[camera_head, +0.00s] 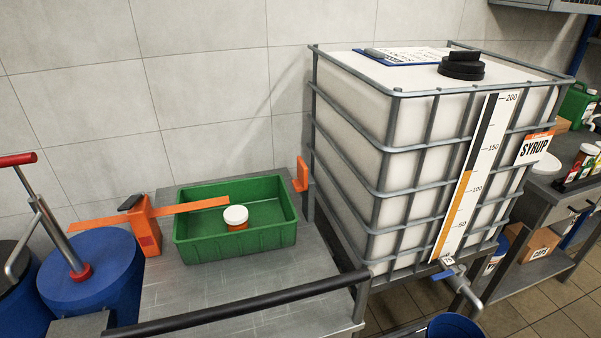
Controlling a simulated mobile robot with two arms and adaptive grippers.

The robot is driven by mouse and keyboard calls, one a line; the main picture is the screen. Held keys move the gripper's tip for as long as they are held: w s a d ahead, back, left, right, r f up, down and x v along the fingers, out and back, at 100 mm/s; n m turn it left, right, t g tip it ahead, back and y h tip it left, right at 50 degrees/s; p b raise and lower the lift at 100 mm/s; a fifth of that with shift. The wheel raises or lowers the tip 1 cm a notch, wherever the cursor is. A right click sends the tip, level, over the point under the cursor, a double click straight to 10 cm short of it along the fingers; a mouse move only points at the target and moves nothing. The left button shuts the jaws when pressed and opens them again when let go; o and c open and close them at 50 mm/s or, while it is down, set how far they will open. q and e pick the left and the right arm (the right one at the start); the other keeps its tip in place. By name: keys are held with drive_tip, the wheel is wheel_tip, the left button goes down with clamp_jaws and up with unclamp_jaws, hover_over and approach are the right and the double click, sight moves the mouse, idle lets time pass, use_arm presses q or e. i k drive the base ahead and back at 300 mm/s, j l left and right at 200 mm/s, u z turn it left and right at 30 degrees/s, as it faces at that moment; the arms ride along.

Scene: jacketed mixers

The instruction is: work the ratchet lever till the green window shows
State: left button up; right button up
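An orange ratchet body (145,228) stands on the grey metal bench, left of the green tray. It has a black-tipped part (131,202) at its top and a small dark red patch (147,240) on its front, where I see no green. A flat orange bar or strap (195,207) runs from it to the right over the tray's left part and ends there; another orange piece shows to its left. I cannot tell for sure which part is the lever. Neither of my grippers is in view.
The green tray (205,247) holds a white-lidded orange jar (236,218). An orange bracket (301,175) stands behind its right end. A blue drum with a red-handled pump (95,275) is at left. A caged syrup tank (400,150) stands at right. A dark rail (240,303) crosses the bench front.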

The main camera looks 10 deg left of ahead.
sight(129, 204)
drive_tip(key=u, duration=1.3)
